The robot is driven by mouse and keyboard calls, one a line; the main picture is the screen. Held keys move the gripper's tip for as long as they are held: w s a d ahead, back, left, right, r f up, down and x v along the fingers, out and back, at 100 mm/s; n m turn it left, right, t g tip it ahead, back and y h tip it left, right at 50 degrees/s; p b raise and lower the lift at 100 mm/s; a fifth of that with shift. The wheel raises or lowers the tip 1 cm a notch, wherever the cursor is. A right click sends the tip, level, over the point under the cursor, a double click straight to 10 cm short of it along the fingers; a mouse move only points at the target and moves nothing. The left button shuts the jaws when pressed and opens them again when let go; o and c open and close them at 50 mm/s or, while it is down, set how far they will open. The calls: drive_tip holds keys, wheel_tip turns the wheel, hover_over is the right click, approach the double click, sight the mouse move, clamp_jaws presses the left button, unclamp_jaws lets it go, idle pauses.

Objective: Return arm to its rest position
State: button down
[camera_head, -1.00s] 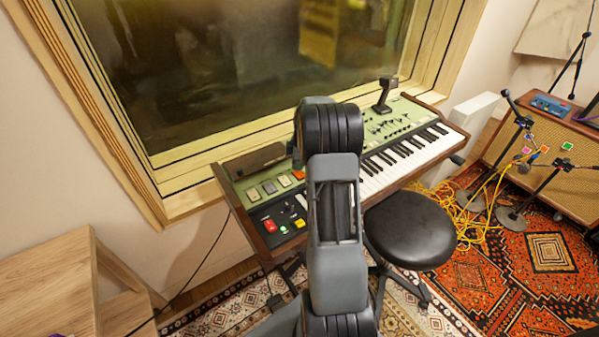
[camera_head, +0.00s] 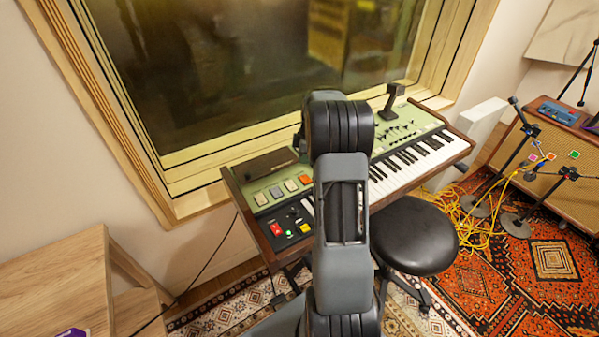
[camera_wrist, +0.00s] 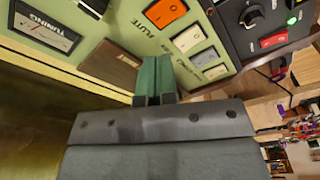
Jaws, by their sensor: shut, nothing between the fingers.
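My arm (camera_head: 341,210) rises from the bottom middle of the head view, in front of the keyboard. My gripper is hidden behind the arm there. In the wrist view my gripper (camera_wrist: 154,64) shows two narrow green fingers close together, shut and empty. The fingers point toward the keyboard's green control panel (camera_wrist: 120,22), which has an orange switch (camera_wrist: 164,12), pale switches and a tuning meter. I cannot tell the exact gap between fingertips and panel.
The keyboard (camera_head: 410,160) stands below a large window (camera_head: 250,70). A round black stool (camera_head: 412,236) is close to the right of my arm. A wooden table (camera_head: 55,270) is at left. Yellow cables (camera_head: 480,225), stands and an amplifier (camera_head: 550,150) are at right.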

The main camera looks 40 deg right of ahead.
drive_tip(key=shift+m, duration=0.9)
drive_tip(key=m, duration=0.1)
drive_tip(key=s+f+m, duration=0.1)
drive_tip(key=s+a+f+m, duration=0.1)
drive_tip(key=m, duration=0.1)
drive_tip(key=shift+s+g, duration=0.25)
drive_tip(key=shift+g, duration=0.15)
drive_tip(key=s+a+r+m+t+p, duration=0.1)
drive_tip(key=s+a+r, duration=0.4)
drive_tip(key=a, duration=0.3)
drive_tip(key=s+a+r+m+t+h+p, duration=0.1)
drive_tip(key=s+a+r+m, duration=0.1)
drive_tip(key=s+a+r, duration=0.3)
drive_tip(key=s+a+r+m+t+p, duration=0.1)
drive_tip(key=s+a+r, duration=0.4)
drive_tip(key=a, duration=0.5)
drive_tip(key=s+m, duration=0.1)
drive_tip(key=s, duration=0.1)
drive_tip(key=shift+s+a+r+h, duration=0.3)
drive_tip(key=shift+a+r, duration=0.1)
drive_tip(key=shift+m, duration=0.3)
